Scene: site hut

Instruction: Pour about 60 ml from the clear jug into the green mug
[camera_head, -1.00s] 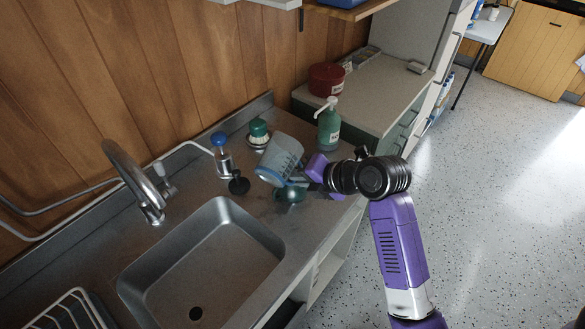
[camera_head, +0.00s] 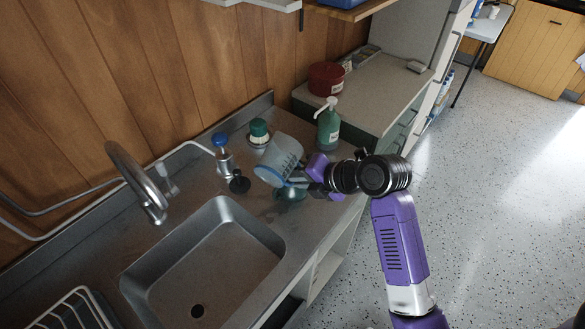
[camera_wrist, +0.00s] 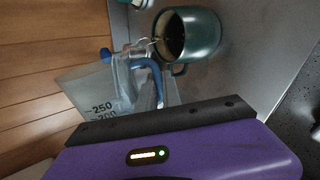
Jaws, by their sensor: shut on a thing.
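The clear jug (camera_head: 281,157) is tilted over the counter, its blue-edged mouth facing down and left. It has volume marks, which also show in the wrist view (camera_wrist: 92,92). My gripper (camera_head: 314,181) is shut on the jug at its right side; the fingertips are partly hidden. The green mug (camera_head: 289,195) stands upright on the counter below the jug, partly covered by it. In the wrist view the mug (camera_wrist: 205,42) holds dark liquid, and the jug's lip is close beside its rim. A thin pale streak reaches from the lip to the mug's mouth.
A sink (camera_head: 205,262) with a tap (camera_head: 138,180) lies to the left. A blue-topped bottle (camera_head: 222,156), a green-lidded jar (camera_head: 259,134) and a green pump bottle (camera_head: 328,125) stand behind the jug. A red tub (camera_head: 326,79) sits further back.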

